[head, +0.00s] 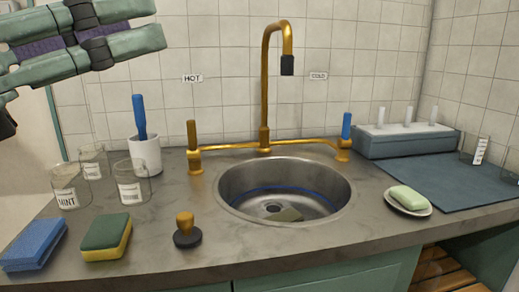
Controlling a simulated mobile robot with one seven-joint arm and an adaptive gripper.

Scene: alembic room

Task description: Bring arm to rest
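Green links with black joint bands, part of my own arm, cross the upper left corner of the head view in front of the tiled wall. They are well above the counter (330,240) and touch nothing that I can see. I cannot make out my gripper's fingers in this view, so whether it is open, shut or holding something is hidden.
Below the arm stand several glass jars (132,187) and a white cup (145,155) with a blue-handled tool. Sponges (106,237) and a stopper (187,230) lie in front. A brass tap (265,90) rises behind the sink (230,185). Soap (408,197) sits right.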

